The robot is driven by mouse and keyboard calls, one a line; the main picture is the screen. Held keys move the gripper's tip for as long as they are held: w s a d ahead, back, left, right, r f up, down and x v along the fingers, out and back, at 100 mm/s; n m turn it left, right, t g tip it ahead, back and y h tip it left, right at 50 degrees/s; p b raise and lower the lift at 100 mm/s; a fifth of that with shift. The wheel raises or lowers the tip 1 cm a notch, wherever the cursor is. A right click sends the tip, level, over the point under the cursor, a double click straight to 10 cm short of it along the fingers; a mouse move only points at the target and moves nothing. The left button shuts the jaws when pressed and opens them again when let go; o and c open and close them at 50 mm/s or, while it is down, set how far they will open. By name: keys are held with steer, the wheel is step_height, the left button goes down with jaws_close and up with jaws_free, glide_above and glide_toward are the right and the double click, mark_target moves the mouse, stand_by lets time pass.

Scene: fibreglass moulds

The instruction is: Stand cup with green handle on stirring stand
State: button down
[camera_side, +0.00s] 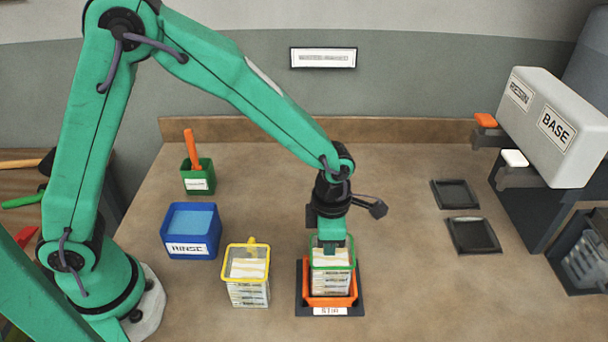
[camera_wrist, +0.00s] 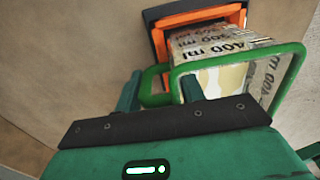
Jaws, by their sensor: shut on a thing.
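The cup with the green handle (camera_side: 331,279) is square and clear, with a green rim and printed volume marks. In the side view it stands upright within the orange holder of the stirring stand (camera_side: 306,296). My gripper (camera_side: 331,243) is above the cup and shut on its green handle. The wrist view shows the cup (camera_wrist: 220,44), its rim and handle close to my fingers (camera_wrist: 160,90), with the orange stand (camera_wrist: 190,17) beyond it. Whether the cup's base touches the stand's floor is hidden.
A yellow-rimmed cup (camera_side: 247,285) stands left of the stirring stand. A blue RINSE tub (camera_side: 190,245) and a green pot (camera_side: 197,182) holding an orange-handled tool are further left. Two black trays (camera_side: 473,236) and the RESIN/BASE dispenser (camera_side: 555,130) are at right.

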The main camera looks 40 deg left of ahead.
steer(key=c, duration=0.9)
jaws_free()
steer(key=shift+f, duration=0.1)
steer(key=shift+o, duration=0.2)
step_height(320, 180, up, 12)
steer(key=shift+r, duration=0.15)
